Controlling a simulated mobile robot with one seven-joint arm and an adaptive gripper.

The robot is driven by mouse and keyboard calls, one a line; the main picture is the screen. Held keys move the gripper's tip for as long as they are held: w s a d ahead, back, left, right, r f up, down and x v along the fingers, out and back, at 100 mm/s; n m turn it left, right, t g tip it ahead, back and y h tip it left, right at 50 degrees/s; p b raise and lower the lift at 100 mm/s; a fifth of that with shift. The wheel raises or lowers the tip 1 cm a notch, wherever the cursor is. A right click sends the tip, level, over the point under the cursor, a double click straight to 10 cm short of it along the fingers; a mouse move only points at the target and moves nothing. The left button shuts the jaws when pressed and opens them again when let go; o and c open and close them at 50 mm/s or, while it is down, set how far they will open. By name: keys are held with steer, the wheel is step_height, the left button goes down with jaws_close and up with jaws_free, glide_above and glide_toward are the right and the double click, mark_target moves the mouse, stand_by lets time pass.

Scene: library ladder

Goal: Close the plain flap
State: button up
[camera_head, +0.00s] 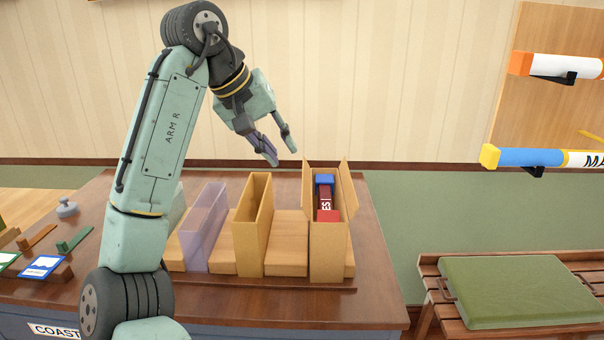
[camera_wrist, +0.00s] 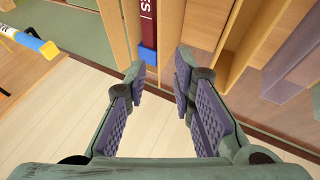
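A tan open-topped box (camera_head: 328,250) stands on the desk at the right end of a row of slots. It holds a dark red item with blue and bright red parts (camera_head: 325,200). Two flaps stand up from its top, a left flap (camera_head: 307,186) and a right flap (camera_head: 348,188). I cannot tell which is the plain one. My gripper (camera_head: 282,154) is open and empty, above and behind the box, apart from both flaps. In the wrist view the open fingers (camera_wrist: 160,72) point toward the box, with the dark red item (camera_wrist: 148,25) beyond them.
A tan upright holder (camera_head: 254,225) and a translucent purple holder (camera_head: 204,228) stand left of the box on the wooden desk (camera_head: 380,290). A bench with a green cushion (camera_head: 515,290) is at right. Wall-mounted rolls (camera_head: 530,157) are at upper right.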

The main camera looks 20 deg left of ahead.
mark_target(306, 184)
steer(key=p+x, duration=0.2)
steer(key=x, duration=0.8)
steer(key=shift+w+d+f, duration=0.1)
steer(key=shift+w+f, duration=0.15)
steer(key=shift+c, duration=0.5)
jaws_close()
